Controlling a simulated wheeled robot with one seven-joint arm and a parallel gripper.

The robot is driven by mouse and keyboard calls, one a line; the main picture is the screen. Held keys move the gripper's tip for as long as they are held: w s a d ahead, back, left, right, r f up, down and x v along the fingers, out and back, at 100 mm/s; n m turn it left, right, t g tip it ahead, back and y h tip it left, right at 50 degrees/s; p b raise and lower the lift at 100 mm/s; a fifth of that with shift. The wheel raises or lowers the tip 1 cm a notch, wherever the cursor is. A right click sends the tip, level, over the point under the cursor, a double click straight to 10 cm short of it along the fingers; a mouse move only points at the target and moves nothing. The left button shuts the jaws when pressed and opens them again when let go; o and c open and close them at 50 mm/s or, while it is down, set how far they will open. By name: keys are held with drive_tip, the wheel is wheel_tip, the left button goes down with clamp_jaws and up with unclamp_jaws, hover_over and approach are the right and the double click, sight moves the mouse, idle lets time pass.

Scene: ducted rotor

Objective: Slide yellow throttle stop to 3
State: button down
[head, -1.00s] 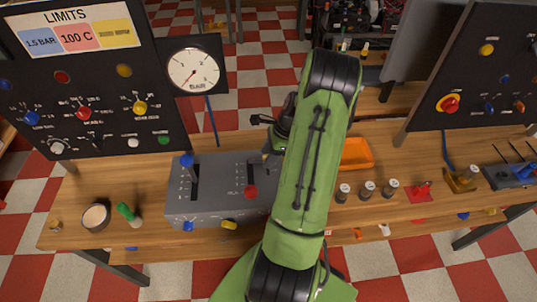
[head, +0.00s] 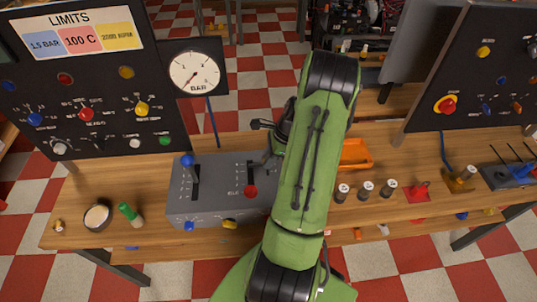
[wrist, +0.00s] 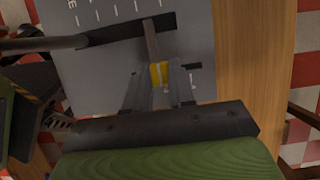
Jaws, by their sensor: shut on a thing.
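The yellow throttle stop (wrist: 158,73) shows in the wrist view as a small yellow piece on a grey stem that reaches up to a dark slot (wrist: 125,32) in the grey console. My gripper (wrist: 160,85) is shut on it, one finger on each side. Tick marks run beside the slot, but I cannot read which number the stop is at. In the head view the grey console (head: 222,173) stands on the bench. My green arm hides its right part and the yellow stop. The end of my gripper (head: 268,158) is partly seen beside the arm.
The console also carries a blue-knobbed lever (head: 187,160) and a red-knobbed lever (head: 250,191). A pressure gauge (head: 194,74) stands behind it. An orange tray (head: 356,155) and several small cylinders are right of my arm.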

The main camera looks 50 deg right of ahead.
drive_tip(key=c, duration=1)
unclamp_jaws()
drive_tip(key=shift+w+d, duration=0.15)
drive_tip(key=shift+o, duration=0.2)
drive_tip(key=p+v, duration=0.2)
drive_tip(key=v, duration=1.4)
drive_tip(key=shift+f, duration=0.1)
